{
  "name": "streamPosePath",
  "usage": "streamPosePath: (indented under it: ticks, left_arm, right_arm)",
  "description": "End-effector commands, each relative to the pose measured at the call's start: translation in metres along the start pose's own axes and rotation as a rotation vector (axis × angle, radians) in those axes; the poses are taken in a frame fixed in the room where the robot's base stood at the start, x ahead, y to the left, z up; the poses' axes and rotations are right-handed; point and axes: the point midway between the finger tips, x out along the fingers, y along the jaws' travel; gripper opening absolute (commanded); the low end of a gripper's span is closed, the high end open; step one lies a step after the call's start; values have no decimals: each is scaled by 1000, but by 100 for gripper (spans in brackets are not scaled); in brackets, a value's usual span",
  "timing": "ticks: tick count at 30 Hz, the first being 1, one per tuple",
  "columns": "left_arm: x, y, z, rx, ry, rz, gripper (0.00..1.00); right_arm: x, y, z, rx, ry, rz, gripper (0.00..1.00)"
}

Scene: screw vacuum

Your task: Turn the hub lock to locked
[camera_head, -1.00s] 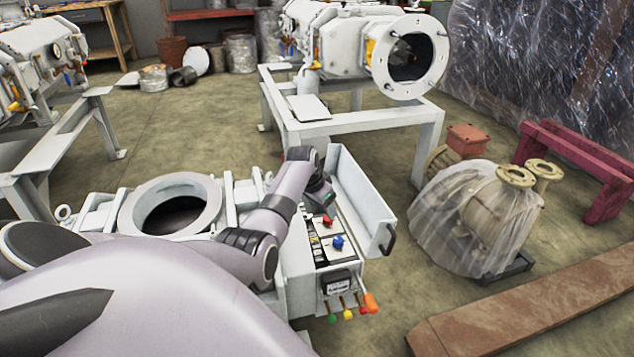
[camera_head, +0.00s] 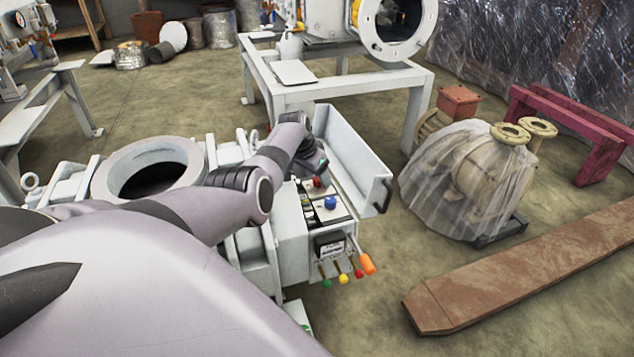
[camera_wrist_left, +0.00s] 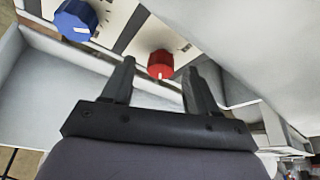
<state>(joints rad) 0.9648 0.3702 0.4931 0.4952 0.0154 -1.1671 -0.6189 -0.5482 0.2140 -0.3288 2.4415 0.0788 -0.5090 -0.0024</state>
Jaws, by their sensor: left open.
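A red knob (camera_head: 317,183) with a white mark sits on the white control panel of the machine, and a blue knob (camera_head: 330,202) sits nearer the panel's front. My left gripper (camera_head: 318,166) is just above and behind the red knob, partly hidden by its own wrist. In the left wrist view the two fingers (camera_wrist_left: 162,76) are apart and empty. The red knob (camera_wrist_left: 160,64) lies between and beyond their tips, apparently apart from them. The blue knob (camera_wrist_left: 75,19) is at upper left there. I cannot read which knob is labelled hub lock. My right gripper is not in view.
An open white panel cover (camera_head: 352,165) with a dark handle stands beside the panel. Small coloured levers (camera_head: 345,276) stick out at the front. A round flanged opening (camera_head: 150,172) is to the left. A plastic-wrapped pump (camera_head: 470,180) stands on the floor at right.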

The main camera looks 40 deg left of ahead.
Motion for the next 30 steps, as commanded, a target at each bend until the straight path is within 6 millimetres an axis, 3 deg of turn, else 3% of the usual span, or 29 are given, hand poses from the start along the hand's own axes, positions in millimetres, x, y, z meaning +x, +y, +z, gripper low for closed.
streamPosePath:
  ticks: [14,19,30]
  left_arm:
    - [6,0,0,0,0,-2,59]
    - [6,0,0,0,0,-1,3]
    - [5,0,0,-37,-1,-18,3]
  right_arm:
    - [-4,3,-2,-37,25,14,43]
    - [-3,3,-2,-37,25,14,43]
    - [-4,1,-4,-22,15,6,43]
